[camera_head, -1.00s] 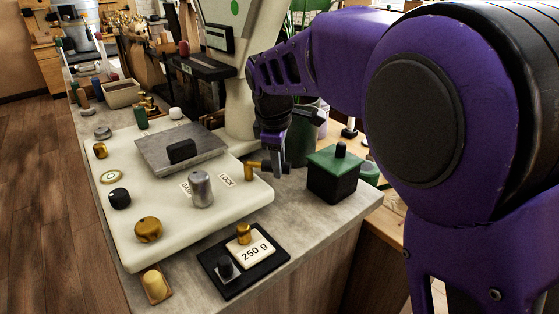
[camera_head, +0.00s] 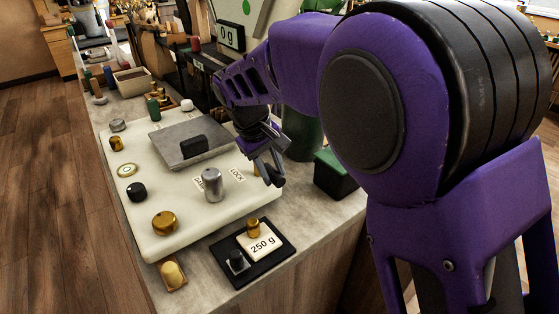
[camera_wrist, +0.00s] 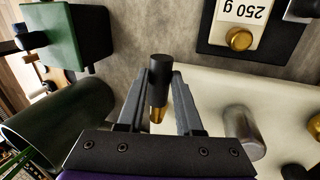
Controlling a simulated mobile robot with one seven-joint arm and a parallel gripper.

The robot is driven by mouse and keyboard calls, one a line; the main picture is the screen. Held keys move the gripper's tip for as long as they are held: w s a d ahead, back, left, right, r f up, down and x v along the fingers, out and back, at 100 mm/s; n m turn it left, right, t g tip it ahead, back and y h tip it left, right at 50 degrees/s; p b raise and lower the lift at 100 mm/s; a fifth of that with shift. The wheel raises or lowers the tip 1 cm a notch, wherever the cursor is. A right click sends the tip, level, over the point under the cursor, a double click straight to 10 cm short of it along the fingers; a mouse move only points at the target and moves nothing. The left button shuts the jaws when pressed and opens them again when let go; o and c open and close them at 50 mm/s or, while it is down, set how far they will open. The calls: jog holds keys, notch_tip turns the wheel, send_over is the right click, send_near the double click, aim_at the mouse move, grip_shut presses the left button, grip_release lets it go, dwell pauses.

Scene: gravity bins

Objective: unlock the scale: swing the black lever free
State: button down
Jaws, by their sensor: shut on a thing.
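The scale is a cream slab (camera_head: 180,222) with a grey square pan (camera_head: 208,152) and a black block (camera_head: 194,146) on the pan. The black lever (camera_wrist: 160,78) has a brass stem and stands between my gripper's fingers (camera_wrist: 160,102) in the wrist view. In the head view my gripper (camera_head: 266,170) is at the slab's right edge, beside the LOCK label (camera_head: 237,174). It is shut on the lever and hides most of it. The scale's display (camera_head: 231,37) reads 0 g.
A silver cylinder (camera_head: 212,185) stands on the slab near the lever. A black tray (camera_head: 222,268) with a 250 g card lies in front. A green-topped black box (camera_head: 335,178) and a dark green cylinder (camera_wrist: 52,125) stand to the right of the scale.

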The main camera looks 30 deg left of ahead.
jog(key=shift+s+a+m+p, duration=0.35)
jog(key=shift+s+m+p, duration=0.1)
jog(key=shift+m, duration=0.45)
jog(key=shift+g, duration=0.3)
jog(key=c, duration=0.6)
grip_release()
jog(key=shift+a+h, duration=0.1)
jog(key=shift+h, duration=0.2)
jog(key=p+v, duration=0.2)
jog(key=v, duration=1.5)
jog(key=shift+s+r, duration=0.25)
